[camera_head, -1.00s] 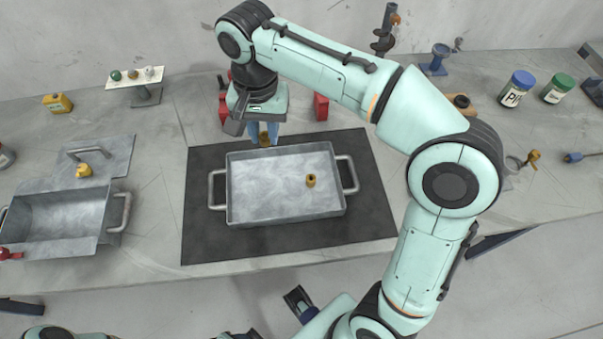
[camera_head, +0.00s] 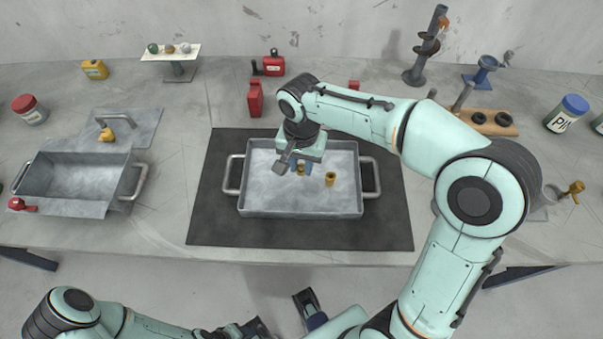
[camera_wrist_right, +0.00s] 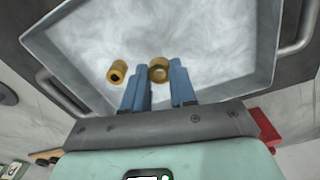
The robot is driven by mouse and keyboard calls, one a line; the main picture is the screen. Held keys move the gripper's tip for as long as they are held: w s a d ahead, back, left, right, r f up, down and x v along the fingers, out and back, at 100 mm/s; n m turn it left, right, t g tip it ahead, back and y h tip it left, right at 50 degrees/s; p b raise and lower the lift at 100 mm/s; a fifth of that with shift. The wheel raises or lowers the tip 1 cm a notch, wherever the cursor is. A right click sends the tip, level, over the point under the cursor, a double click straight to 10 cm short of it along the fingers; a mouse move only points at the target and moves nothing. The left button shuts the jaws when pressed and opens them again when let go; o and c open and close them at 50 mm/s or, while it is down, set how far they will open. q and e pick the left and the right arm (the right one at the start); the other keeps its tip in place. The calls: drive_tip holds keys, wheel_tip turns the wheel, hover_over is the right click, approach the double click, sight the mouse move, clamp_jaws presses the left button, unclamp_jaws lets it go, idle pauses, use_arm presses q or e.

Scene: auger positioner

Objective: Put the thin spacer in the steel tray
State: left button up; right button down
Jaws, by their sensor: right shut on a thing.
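The steel tray (camera_head: 258,213) sits on a dark mat, and its far wall and handles show clear. My right gripper (camera_head: 301,164) is over the inside of the tray. In the right wrist view its blue fingers (camera_wrist_right: 160,88) are shut on a brass ring, the thin spacer (camera_wrist_right: 160,70). It also shows under the fingers in the head view (camera_head: 300,171). I cannot tell whether it touches the tray floor. A second, taller brass spacer (camera_head: 330,179) stands in the tray to the right, and shows left of the fingers in the wrist view (camera_wrist_right: 118,72). My left arm is low at the left; its jaws are unclear.
The dark mat (camera_head: 225,150) has free room around the tray. Red containers (camera_head: 255,98), a small stand (camera_head: 180,70) and a wooden block with black rings (camera_head: 490,122) stand behind.

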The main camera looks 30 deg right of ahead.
sight(302, 168)
drive_tip(key=shift+f+b, duration=0.35)
drive_tip(key=shift+f, duration=1.85)
drive_tip(key=shift+f, duration=0.2)
drive_tip(key=c, duration=0.9)
unclamp_jaws()
drive_tip(key=shift+r, duration=0.1)
